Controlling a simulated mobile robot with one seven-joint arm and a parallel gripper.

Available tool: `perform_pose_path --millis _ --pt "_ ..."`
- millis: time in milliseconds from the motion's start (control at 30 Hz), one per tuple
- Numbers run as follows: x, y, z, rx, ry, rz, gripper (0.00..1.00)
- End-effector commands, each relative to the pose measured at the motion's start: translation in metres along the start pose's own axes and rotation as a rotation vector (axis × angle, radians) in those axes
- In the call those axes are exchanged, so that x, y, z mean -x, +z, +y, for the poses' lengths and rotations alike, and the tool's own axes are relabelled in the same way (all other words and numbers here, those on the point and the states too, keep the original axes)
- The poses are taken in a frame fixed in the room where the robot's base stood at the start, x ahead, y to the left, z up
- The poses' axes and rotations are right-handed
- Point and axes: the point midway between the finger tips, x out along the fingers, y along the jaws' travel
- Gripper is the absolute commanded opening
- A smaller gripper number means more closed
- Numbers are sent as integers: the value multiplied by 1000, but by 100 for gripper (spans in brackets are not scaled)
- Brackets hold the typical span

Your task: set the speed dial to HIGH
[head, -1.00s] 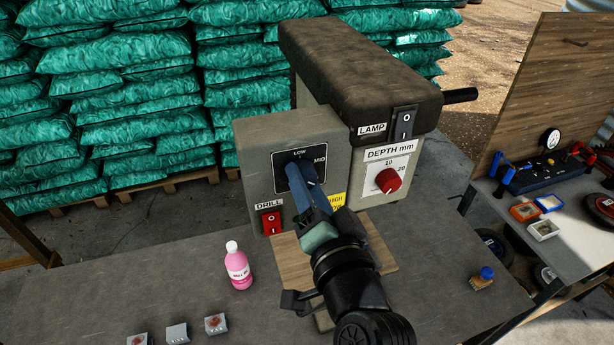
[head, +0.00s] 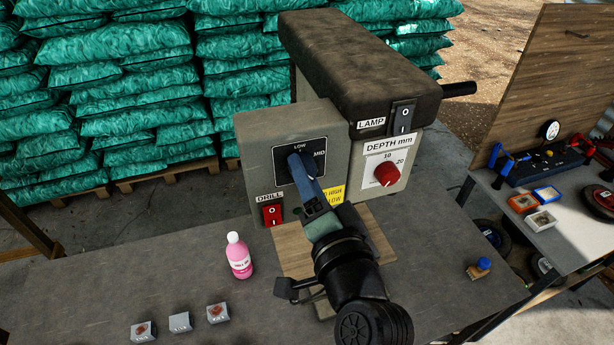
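The speed dial plate (head: 284,157) is a black square on the front of the grey drill housing (head: 250,150). LOW shows at its top and MID at its upper right. The dial's knob is mostly hidden behind my gripper, so where it points cannot be read. My gripper (head: 298,162) reaches up from the lower right, with its blue fingers at the middle of the plate. The fingers look close together at the dial, but their grip on the knob is hidden. A HIGH label is not visible on the plate; my gripper covers its lower right part.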

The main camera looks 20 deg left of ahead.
Motion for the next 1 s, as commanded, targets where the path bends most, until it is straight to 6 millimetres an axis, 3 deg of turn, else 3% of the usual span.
perform_pose_path --millis 33,100,133,533,667,1000 --pt "0 0 0 0 1 0 66" --pt "0 0 0 1 0 0 79" --pt "0 0 0 1 0 0 80" --pt "9 0 2 2 0 2 80" --pt "29 2 4 3 0 3 80" --pt "102 1 4 3 2 4 80"
